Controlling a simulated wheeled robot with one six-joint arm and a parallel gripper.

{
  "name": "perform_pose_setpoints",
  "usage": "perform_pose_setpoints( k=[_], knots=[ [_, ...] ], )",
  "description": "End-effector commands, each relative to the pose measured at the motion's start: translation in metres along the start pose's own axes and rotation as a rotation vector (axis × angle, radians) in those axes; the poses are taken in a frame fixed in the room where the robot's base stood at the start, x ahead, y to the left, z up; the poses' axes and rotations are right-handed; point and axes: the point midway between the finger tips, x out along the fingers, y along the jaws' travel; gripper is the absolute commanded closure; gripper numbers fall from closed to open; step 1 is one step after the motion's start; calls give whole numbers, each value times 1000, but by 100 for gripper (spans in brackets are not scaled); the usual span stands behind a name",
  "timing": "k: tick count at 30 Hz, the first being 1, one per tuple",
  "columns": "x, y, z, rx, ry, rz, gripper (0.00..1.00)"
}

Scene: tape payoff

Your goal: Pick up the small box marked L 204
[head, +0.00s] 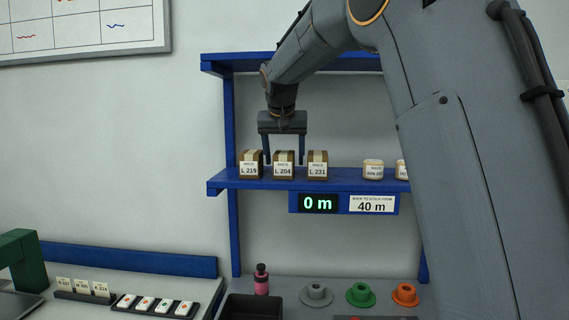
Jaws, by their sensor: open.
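The small box marked L 204 (284,166) stands upright on the blue shelf (240,183), the middle one of three brown boxes with white labels. The box marked L 219 (251,166) is to its left and the box marked L 231 (317,166) to its right, with narrow gaps between them. My gripper (284,158) points down over the L 204 box. Its two fingers are apart, one at each side of that box's upper part. Whether they touch the box cannot be told.
Small white containers (373,169) stand further right on the shelf, partly hidden by my arm. An upper shelf board (235,62) is above. A display (318,204) reading 0 m hangs below. A pink bottle (261,280) and coloured spools (360,294) stand on the bench.

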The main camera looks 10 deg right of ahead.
Motion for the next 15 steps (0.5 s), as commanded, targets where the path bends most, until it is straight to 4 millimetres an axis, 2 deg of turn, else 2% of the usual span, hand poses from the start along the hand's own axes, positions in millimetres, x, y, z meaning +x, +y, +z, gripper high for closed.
perform_pose_setpoints(
  k=[2,11,15],
  knots=[
    [0,0,0,0,0,0,33],
    [0,0,0,0,0,0,83],
    [-1,0,0,0,1,0,83]
  ],
)
